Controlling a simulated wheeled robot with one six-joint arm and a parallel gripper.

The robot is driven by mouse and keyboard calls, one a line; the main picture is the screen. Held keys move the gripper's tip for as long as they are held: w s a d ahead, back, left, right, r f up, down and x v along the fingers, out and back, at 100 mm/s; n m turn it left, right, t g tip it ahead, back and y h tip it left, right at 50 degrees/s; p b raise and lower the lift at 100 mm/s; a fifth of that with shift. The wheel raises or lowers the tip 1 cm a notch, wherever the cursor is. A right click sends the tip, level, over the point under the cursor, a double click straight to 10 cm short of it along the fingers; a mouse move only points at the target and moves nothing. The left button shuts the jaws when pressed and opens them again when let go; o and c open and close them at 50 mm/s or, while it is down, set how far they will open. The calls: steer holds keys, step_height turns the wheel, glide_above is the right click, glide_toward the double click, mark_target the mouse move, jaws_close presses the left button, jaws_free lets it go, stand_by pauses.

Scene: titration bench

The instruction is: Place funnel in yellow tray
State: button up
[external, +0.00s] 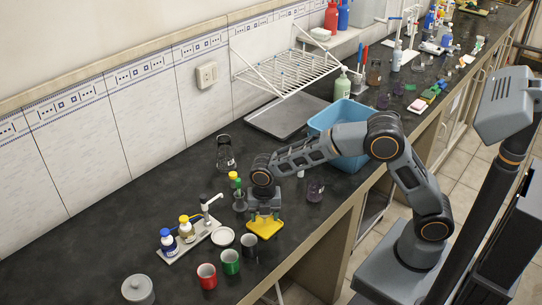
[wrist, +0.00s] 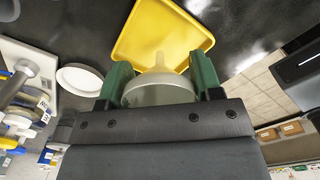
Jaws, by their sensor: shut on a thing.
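The yellow tray (external: 265,228) lies flat on the dark bench near its front edge. It also shows in the wrist view (wrist: 185,28), straight beyond my fingertips. The funnel (wrist: 160,93) is pale and translucent, with its narrow stem pointing toward the tray. My gripper (wrist: 162,85) has green fingers, one on each side of the funnel, and is shut on it. In the external view my gripper (external: 264,208) is just over the tray's back part and hides the funnel. Whether the stem touches the tray cannot be told.
Red (external: 207,276), green (external: 230,262) and dark (external: 249,245) mugs stand left of the tray. A white dish (external: 222,236) and a rack with bottles (external: 188,238) are further left. A blue basin (external: 340,115) is to the right.

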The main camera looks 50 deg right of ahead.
steer(key=shift+f, duration=0.55)
steer(key=shift+f, duration=0.1)
steer(key=shift+f, duration=0.15)
steer(key=o, duration=0.9)
